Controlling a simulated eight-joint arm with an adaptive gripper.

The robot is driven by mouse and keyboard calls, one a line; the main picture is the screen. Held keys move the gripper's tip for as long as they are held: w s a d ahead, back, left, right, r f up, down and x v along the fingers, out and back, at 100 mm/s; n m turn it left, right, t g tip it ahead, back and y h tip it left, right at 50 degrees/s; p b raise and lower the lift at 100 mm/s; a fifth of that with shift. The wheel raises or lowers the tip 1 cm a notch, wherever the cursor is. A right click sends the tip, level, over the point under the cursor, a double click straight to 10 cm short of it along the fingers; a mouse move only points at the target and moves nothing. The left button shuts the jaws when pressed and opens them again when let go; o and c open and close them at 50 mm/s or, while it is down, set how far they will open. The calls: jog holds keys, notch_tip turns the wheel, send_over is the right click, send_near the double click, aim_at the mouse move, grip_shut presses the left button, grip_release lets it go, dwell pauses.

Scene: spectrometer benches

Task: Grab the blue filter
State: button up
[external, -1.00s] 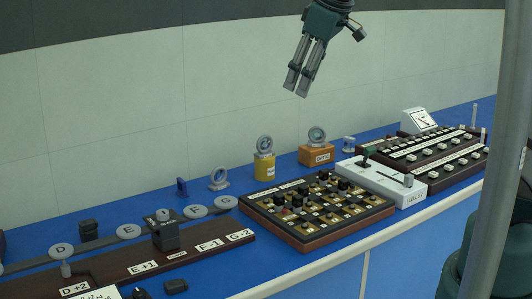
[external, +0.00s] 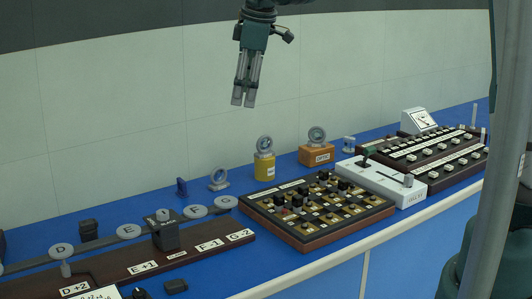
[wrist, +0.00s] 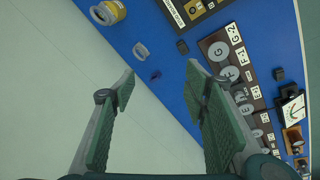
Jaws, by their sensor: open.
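The small blue filter (external: 182,187) stands upright on the blue bench, left of a clear ring-shaped lens (external: 219,178). It looks like a small dark blue piece (wrist: 155,76) in the wrist view, lying in the gap between my fingers. My gripper (external: 243,104) hangs high above the bench, pointing down, up and to the right of the filter in the external view. In the wrist view my gripper (wrist: 161,78) has its two green-padded fingers wide apart with nothing between them.
A yellow lens mount (external: 265,166) and an orange one (external: 317,154) stand to the right. A board with black knobs (external: 318,213) lies in front of them. A dark slider rail with labels (external: 190,254) lies in front of the filter. A pale wall (external: 100,120) rises behind.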

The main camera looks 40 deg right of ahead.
jog(key=w+a+f+n+g, duration=0.1)
jog(key=w+a+f+n, duration=0.4)
jog(key=w+f, duration=0.6)
jog(key=n+g+b, duration=0.1)
jog(key=n+g, duration=0.1)
send_over(181, 180)
notch_tip(181, 180, down, 12)
jog(key=shift+s+f, duration=0.1)
jog(key=shift+s, duration=0.05)
jog(key=shift+f, duration=0.2)
jog(key=shift+f+b, duration=0.3)
jog(key=shift+f, duration=1)
jog(key=shift+f, duration=2.6)
jog(key=c, duration=0.9)
